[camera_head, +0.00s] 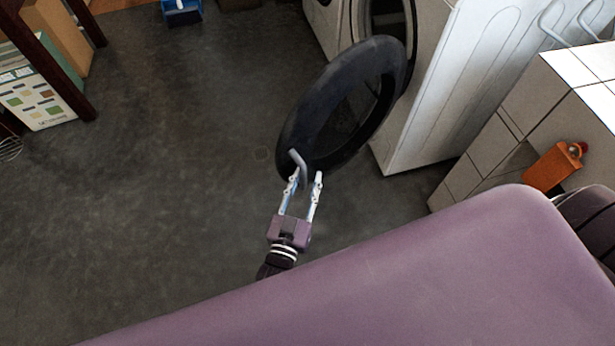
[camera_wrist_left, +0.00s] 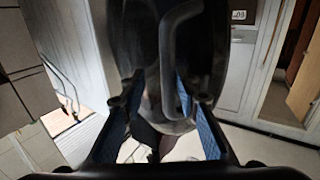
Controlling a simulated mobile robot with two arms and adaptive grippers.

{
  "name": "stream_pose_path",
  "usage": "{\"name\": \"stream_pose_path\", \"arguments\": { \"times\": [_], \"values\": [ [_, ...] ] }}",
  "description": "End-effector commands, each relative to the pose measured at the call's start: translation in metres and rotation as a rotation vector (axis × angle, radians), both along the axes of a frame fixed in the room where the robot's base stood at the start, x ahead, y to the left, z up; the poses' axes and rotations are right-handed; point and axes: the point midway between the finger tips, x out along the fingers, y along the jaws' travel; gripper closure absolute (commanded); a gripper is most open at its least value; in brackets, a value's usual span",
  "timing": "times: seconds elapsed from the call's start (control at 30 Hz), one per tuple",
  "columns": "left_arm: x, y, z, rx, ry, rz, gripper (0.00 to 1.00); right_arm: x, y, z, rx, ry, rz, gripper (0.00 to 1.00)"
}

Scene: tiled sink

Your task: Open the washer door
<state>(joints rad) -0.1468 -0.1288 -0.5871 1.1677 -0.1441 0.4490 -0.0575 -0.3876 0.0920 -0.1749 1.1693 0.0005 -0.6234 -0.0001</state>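The washer (camera_head: 430,110) is white and stands at the top right in the head view. Its round black-rimmed door (camera_head: 312,95) is swung well out from the dark opening. A grey curved handle (camera_head: 299,163) sits on the door's near edge. My left gripper (camera_head: 304,178) is at this handle, its two fingers apart with the handle's end between or just beyond their tips. In the left wrist view the handle (camera_wrist_left: 168,60) stands in front of the dark door, between the spread fingers. Whether a finger touches it I cannot tell. My right gripper is not in view.
A white-tiled counter (camera_head: 530,95) with an orange-brown object (camera_head: 553,167) stands at the right, beside the washer. A dark-framed shelf with boxes (camera_head: 40,95) is at the top left, and a blue container (camera_head: 182,12) is at the top. The grey floor (camera_head: 150,190) left of the door is clear.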

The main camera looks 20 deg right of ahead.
Motion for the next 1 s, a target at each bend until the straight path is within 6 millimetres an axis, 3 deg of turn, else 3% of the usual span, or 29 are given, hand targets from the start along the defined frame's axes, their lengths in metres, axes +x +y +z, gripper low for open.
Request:
{"name": "stream_pose_path", "arguments": {
  "times": [0.5,0.7,1.0],
  "values": [
    [-0.079,0.058,-0.001,0.001,0.002,-0.002,0.71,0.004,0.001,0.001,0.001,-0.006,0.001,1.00],
    [-0.090,0.066,0.000,0.000,0.000,-0.002,0.71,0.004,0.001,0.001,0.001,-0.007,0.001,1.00],
    [-0.091,0.066,0.000,0.000,0.000,-0.002,0.71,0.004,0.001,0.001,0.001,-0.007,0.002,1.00]
  ]
}}
